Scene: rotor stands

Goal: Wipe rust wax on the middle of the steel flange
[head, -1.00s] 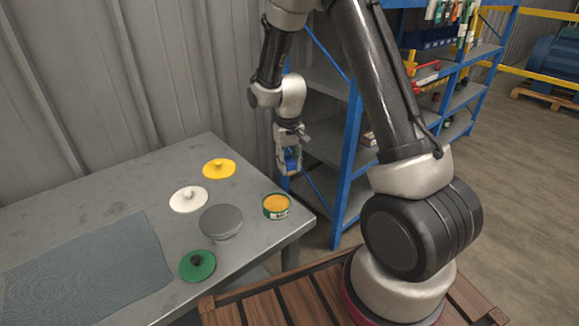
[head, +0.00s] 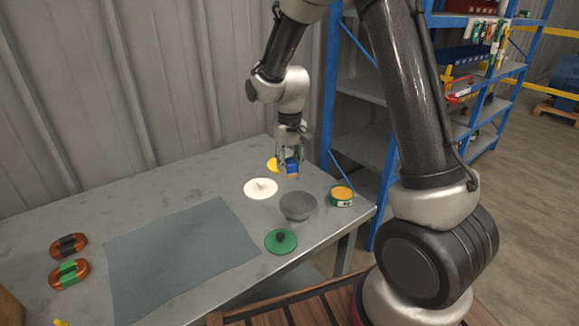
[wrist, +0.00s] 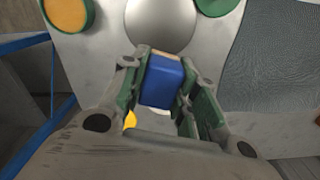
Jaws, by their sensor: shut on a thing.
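My gripper (head: 291,165) is shut on a blue block (head: 292,168) with a tan lower face; the block also shows between the green-sided fingers in the wrist view (wrist: 162,80). It hangs above the table, behind the grey round steel flange (head: 298,207) in the head view. In the wrist view the flange (wrist: 160,22) lies beyond the block, apart from it, cut by the top edge. Its upper face looks plain grey. A green tin of orange wax (head: 341,195) stands open to its right, and it shows at top left in the wrist view (wrist: 68,14).
A white knobbed disc (head: 260,188), a partly hidden yellow disc (head: 272,164) and a green disc with a black knob (head: 281,241) lie around the flange. A grey mat (head: 180,255) and two orange-brown items (head: 69,258) are at left. Blue shelving (head: 375,130) stands at right.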

